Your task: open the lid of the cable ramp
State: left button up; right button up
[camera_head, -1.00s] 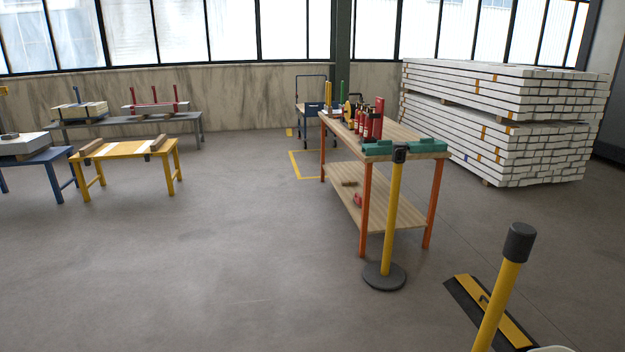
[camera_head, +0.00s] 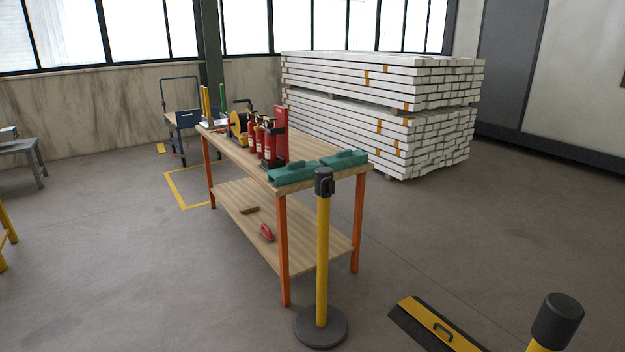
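The cable ramp (camera_head: 429,318) lies on the floor at the lower right. It has a black body and a yellow lid (camera_head: 461,342) with a dark handle (camera_head: 443,331) on top. The lid looks closed. The ramp's near end is cut off by the bottom edge of the picture. Neither of my grippers is in view.
A yellow post with a black base (camera_head: 322,270) stands left of the ramp. A second yellow post with a black cap (camera_head: 557,322) is close at its right. A wooden workbench with orange legs (camera_head: 283,250) stands behind.

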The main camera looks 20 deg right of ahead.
aim_at(454, 339)
jog(key=i+l+z, duration=0.2)
jog(key=i+z, duration=0.2)
jog(key=i, duration=0.15)
jog(key=i+z, duration=0.4)
jog(key=i, duration=0.15)
jog(key=i+j+z, duration=0.1)
jog(key=i+z, duration=0.3)
jog(key=i, duration=0.15)
jog(key=i+j+z, duration=0.4)
jog(key=i, duration=0.15)
jog(key=l, duration=0.1)
